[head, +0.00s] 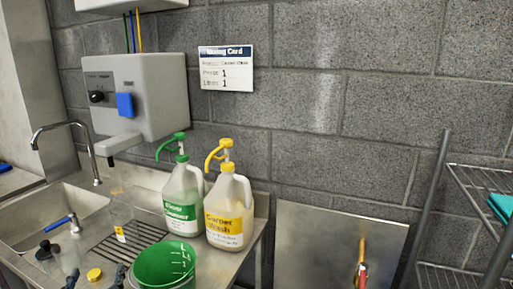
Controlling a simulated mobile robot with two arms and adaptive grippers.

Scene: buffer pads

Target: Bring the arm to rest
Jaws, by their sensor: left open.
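My left gripper (96,279) shows only by its dark fingertips at the bottom left edge of the head view. Its fingers are apart, and the rest of it is cut off by the frame. A small yellow cap (94,274) shows between the fingertips; I cannot tell its distance from them. The green bucket (166,264) with white marks stands just right of the gripper on the steel counter (238,262). My right gripper is not in view.
A green-pump jug (182,205) and a yellow-pump jug (229,215) stand behind the bucket. A clear cup (121,212) is near the sink (50,210) and tap (62,126). A dispenser (150,90) and card (226,70) hang on the wall. A wire rack (470,185) is right.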

